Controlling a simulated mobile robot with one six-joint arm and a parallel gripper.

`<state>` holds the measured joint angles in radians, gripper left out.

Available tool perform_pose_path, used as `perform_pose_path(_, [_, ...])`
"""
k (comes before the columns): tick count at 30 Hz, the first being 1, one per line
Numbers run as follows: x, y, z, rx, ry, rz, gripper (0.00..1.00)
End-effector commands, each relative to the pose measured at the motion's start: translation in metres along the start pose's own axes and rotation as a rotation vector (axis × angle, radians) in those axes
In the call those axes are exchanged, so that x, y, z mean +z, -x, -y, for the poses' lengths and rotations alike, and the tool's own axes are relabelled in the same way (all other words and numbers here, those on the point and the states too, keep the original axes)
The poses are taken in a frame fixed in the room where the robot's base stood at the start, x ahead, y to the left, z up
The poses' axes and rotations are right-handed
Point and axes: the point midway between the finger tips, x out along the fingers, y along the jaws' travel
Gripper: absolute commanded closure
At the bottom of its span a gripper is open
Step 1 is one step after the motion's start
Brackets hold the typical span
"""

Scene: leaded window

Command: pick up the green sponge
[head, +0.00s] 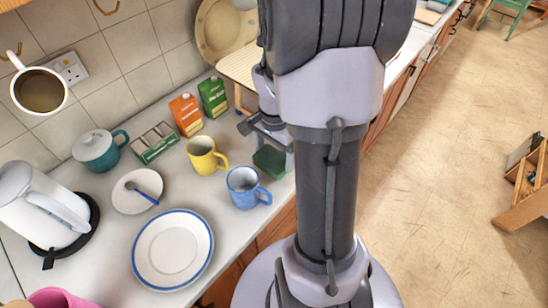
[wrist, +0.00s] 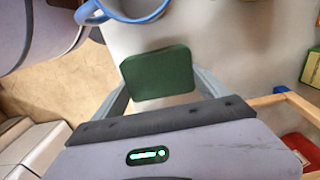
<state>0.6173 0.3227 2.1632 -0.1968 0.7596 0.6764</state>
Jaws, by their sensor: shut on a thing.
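The green sponge (head: 269,160) is at the right of the counter in the head view, beside the blue mug (head: 245,187). In the wrist view the sponge (wrist: 158,73) sits between the two fingers of my gripper (wrist: 160,88), which is shut on it. The blue mug (wrist: 125,8) is close beyond the sponge there. My arm hides part of the gripper in the head view. I cannot tell whether the sponge touches the counter.
A yellow mug (head: 206,155), an orange carton (head: 186,115) and a green carton (head: 212,96) stand left of the sponge. A white plate (head: 173,249) and a kettle (head: 40,205) are at the front left.

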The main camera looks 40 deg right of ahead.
Motion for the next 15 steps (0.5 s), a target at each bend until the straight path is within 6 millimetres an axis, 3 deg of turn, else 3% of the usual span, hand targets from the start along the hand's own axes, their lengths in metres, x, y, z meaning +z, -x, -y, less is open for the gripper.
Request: perform_pose_path(15, [0.002,0.013,-0.134,0.002,-0.007,0.002,0.58])
